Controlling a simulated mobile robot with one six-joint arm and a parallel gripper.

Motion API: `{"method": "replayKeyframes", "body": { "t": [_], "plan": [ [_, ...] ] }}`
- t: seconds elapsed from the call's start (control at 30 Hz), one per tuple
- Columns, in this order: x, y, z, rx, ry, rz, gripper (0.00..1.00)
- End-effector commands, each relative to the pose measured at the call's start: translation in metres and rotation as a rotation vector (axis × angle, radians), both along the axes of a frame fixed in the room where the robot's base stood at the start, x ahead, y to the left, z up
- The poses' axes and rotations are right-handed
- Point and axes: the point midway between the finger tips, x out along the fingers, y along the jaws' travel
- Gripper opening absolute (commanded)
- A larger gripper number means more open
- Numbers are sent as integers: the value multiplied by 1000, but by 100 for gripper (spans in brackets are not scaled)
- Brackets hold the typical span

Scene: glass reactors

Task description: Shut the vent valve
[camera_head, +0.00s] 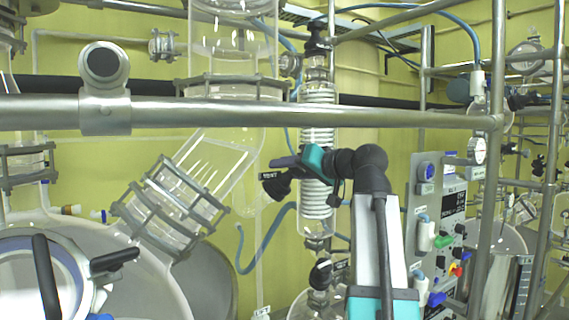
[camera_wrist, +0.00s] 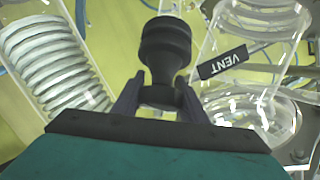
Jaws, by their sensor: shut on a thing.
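The vent valve (camera_wrist: 166,45) is a black knob in the top middle of the wrist view, with a black VENT label (camera_wrist: 222,62) to its right. My gripper (camera_wrist: 160,98) has its two dark fingers on either side of the narrow lower part of the knob, shut on it. In the head view my gripper (camera_head: 290,166) reaches left from the dark wrist to the black valve knob (camera_head: 277,186), in front of the glass column. The label (camera_head: 270,175) shows there small. How far the valve is turned cannot be told.
A glass condenser with a white coil (camera_head: 317,150) stands right behind my gripper. A metal rail (camera_head: 300,113) crosses above it. A slanted glass tube with metal clamps (camera_head: 170,205) lies to the left, and a control panel (camera_head: 440,235) stands at right.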

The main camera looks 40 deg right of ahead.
Motion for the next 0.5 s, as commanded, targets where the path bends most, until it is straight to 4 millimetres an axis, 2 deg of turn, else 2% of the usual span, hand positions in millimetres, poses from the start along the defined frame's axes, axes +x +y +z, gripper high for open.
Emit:
{"method": "replayKeyframes", "body": {
  "t": [0.5],
  "plan": [
    [-1, -7, -3, 233, 210, -311, 16]
  ]
}}
